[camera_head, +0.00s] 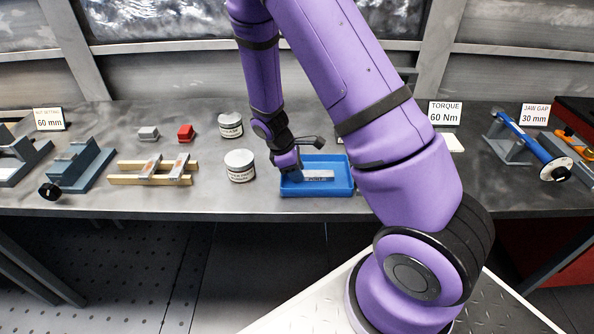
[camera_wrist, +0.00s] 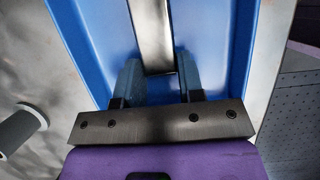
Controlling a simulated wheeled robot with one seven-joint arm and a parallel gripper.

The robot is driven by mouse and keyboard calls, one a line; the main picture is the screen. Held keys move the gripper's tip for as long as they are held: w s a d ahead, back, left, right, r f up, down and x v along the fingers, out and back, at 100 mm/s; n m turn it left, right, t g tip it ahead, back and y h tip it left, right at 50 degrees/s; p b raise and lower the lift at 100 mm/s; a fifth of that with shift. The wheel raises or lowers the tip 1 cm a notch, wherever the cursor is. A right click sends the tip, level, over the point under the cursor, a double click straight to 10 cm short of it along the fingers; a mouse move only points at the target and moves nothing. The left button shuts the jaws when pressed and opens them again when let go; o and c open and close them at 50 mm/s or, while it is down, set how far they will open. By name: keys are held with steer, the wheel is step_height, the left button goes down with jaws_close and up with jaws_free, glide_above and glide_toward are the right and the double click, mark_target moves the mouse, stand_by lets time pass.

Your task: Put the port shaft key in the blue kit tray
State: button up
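The port shaft key (camera_head: 318,175) is a grey metal bar with a label that seems to read PORT. It is inside the blue kit tray (camera_head: 340,191), near the middle. In the wrist view the key (camera_wrist: 152,35) runs away from my gripper over the tray floor (camera_wrist: 205,40). My gripper (camera_head: 291,170) is at the tray's left part, pointing down, by the key's left end. In the wrist view the two fingers (camera_wrist: 158,80) stand apart on either side of the key's near end. They look open, with narrow gaps; contact is hard to judge.
Two grey keys (camera_head: 178,167) lie across wooden rails (camera_head: 122,180) at left. A white jar (camera_head: 240,166) stands close left of the tray, another jar (camera_head: 230,125) behind it. A red block (camera_head: 185,132) and a grey block (camera_head: 148,133) lie further left. A torque wrench (camera_head: 525,137) rests at right.

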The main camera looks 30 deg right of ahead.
steer(key=shift+o, duration=0.4)
steer(key=v, duration=1.2)
steer(key=s+a+r+m+t+y, duration=0.1)
steer(key=s+r+m+t, duration=0.2)
steer(key=r, duration=0.6)
steer(key=s+r+m+y, duration=0.1)
steer(key=s+r+m, duration=0.1)
steer(key=s+r, duration=0.45)
steer(key=s+a+r+m+t+y, duration=0.1)
steer(key=s+r+m+t, duration=0.3)
steer(key=s+r, duration=0.7)
steer(key=shift+s+a+r+m+t+y, duration=0.35)
steer(key=shift+s+m, duration=0.75)
steer(key=shift+s, duration=0.85)
